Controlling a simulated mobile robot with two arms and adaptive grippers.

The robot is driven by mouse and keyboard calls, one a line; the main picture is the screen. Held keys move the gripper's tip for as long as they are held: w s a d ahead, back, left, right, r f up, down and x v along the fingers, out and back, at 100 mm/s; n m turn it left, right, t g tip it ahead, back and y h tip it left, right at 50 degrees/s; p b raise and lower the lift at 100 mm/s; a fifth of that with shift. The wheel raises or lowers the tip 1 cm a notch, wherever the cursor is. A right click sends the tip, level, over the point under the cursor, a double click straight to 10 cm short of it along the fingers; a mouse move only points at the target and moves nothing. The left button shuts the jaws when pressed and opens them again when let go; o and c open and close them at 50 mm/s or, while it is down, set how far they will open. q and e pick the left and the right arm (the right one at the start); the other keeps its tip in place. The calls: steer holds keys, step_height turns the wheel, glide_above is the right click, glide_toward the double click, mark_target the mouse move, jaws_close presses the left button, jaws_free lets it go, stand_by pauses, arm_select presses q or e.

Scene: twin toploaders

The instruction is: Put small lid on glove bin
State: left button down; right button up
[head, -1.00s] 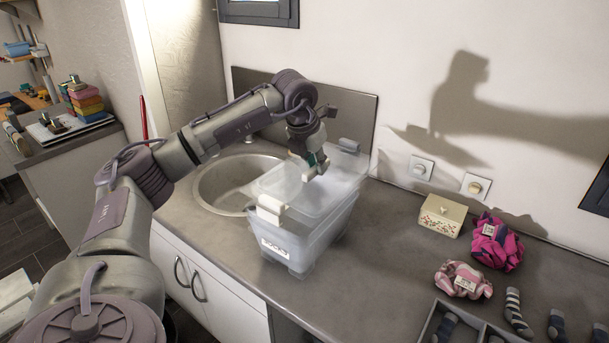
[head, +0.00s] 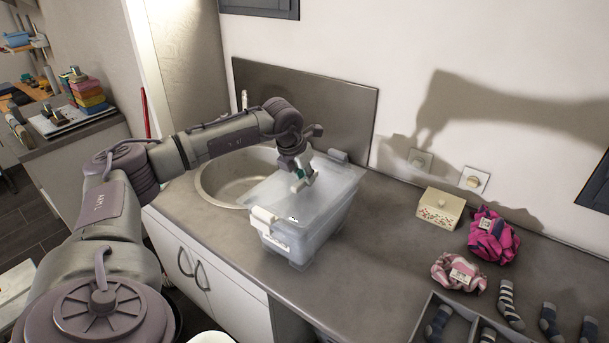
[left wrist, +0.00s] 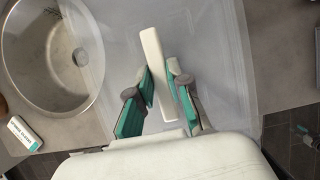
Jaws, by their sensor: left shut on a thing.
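The small lid (head: 268,190) is a clear sheet with a white bar handle (left wrist: 157,66). My left gripper (head: 303,181) is shut on this handle, and its green-padded fingers (left wrist: 160,88) sit on both sides of the bar. The lid lies across the top of the glove bin (head: 318,232), a translucent tub with a white latch at its front left corner and a label below. It looks about level with the rim; I cannot tell whether it is fully seated. My right gripper is not in view.
The sink (head: 222,180) is left of the bin, with a dark backsplash (head: 330,105) behind. To the right are a cream box (head: 440,208), a pink bundle (head: 493,238), a paler bundle (head: 458,272) and a sock tray (head: 421,318). Counter between bin and box is clear.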

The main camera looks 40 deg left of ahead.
mark_target(301, 180)
arm_select(q)
steer(key=shift+f, duration=0.4)
steer(key=c, duration=1.1)
jaws_free()
steer(key=shift+r, duration=0.3)
steer(key=shift+r+p, duration=0.5)
steer(key=b+v, duration=0.2)
steer(key=shift+s+r, duration=0.2)
steer(key=shift+r, duration=0.05)
steer(key=b+v, duration=0.1)
steer(key=v, duration=0.7)
steer(key=shift+r+b, duration=0.35)
steer(key=shift+r, duration=0.05)
